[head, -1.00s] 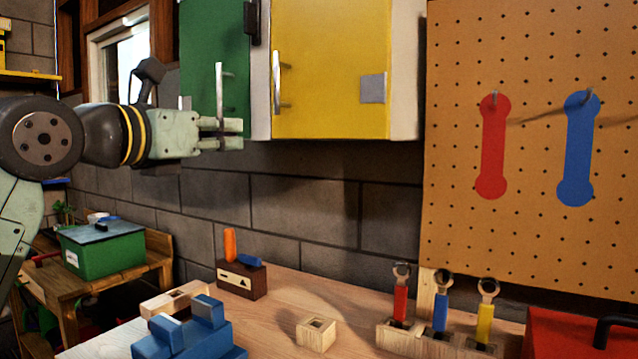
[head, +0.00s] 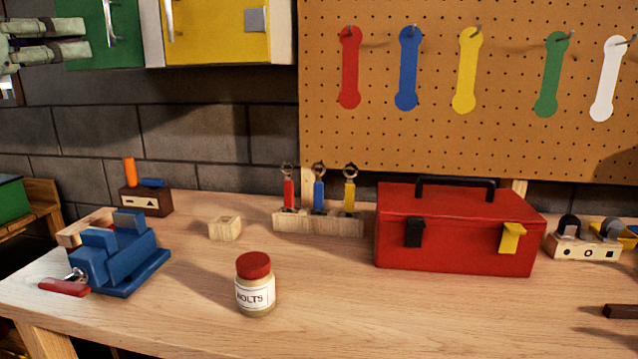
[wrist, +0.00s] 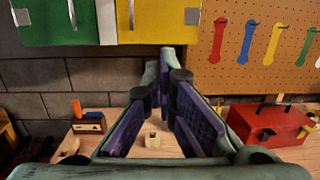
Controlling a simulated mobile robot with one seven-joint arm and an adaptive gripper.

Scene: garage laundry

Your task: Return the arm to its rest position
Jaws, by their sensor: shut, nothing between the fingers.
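My gripper (head: 86,37) shows at the upper left edge of the head view, pale green fingers pointing right, in front of the green cabinet door (head: 88,30). Its fingers also fill the middle of the wrist view (wrist: 165,65), shut with nothing between them. It is raised well above the workbench (head: 340,320) and touches nothing that I can see. Most of my arm is outside the head view.
A yellow cabinet door (head: 215,35) is beside the green one. On the bench are a blue vise (head: 125,255), a bolts jar (head: 256,290), a wooden block (head: 225,229), a wrench rack (head: 320,224) and a red toolbox (head: 455,235).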

